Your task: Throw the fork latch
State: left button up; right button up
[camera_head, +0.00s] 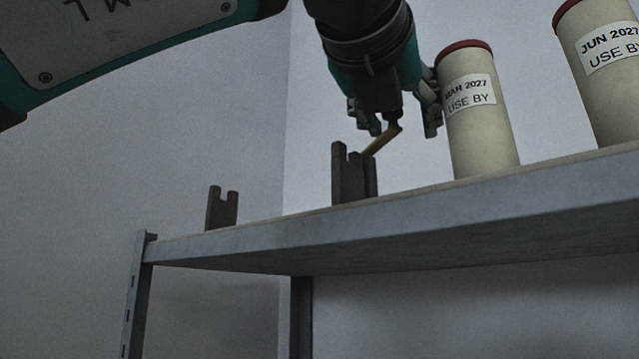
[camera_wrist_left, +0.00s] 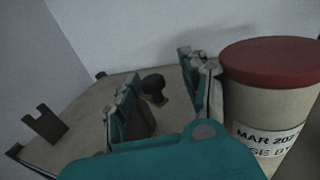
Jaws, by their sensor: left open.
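The latch has a dark upright bracket (camera_head: 350,178) on the shelf. A yellowish lever arm (camera_head: 382,139) slants up and right from it towards my left gripper (camera_head: 399,128). A separate dark notched fork (camera_head: 221,210) stands further left, empty; it also shows in the left wrist view (camera_wrist_left: 45,124). My left gripper is open above the bracket, pointing down. In the left wrist view, a dark round knob (camera_wrist_left: 153,82) sits between its two spread fingers (camera_wrist_left: 163,90); I cannot tell whether either finger touches it. My right gripper is not in view.
A cream canister with a red lid (camera_head: 478,115) marked MAR 2027 stands close to the right finger. Another canister, marked JUN 2027 (camera_head: 605,105), stands further right. The metal shelf (camera_head: 420,222) is bare between bracket and fork. A wall lies behind.

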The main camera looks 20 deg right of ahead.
pick_arm(q)
jog(key=shift+w+a, duration=0.15)
jog(key=shift+a, duration=0.05)
jog(key=v, duration=1.2)
jog(key=shift+d, duration=0.1)
